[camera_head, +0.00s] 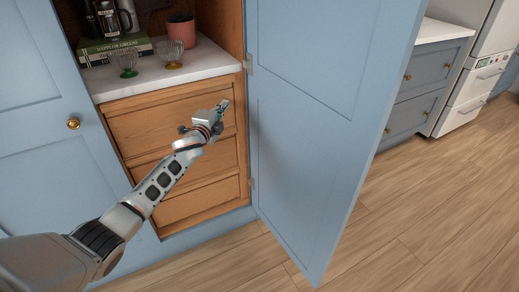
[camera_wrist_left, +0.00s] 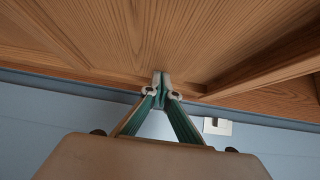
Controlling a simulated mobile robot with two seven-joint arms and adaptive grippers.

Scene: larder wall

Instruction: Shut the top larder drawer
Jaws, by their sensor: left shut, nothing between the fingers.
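The top larder drawer (camera_head: 145,123) is a plain wooden front just below the white marble shelf. It looks flush or nearly flush with the fronts below; a small gap cannot be ruled out. My left gripper (camera_head: 222,106) is in front of this drawer's right end, covering part of it. In the left wrist view the gripper's fingertips (camera_wrist_left: 162,88) are together and empty, pointing at a wooden front (camera_wrist_left: 150,45). They are at or very near the wood; I cannot tell whether they touch. My right gripper is in neither view.
A blue door (camera_head: 310,120) stands open right of the drawers, close to my left gripper. Another blue door (camera_head: 50,130) is at left. The marble shelf (camera_head: 205,62) holds glass dishes, books and a potted plant. Wooden floor (camera_head: 420,190) is clear at right.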

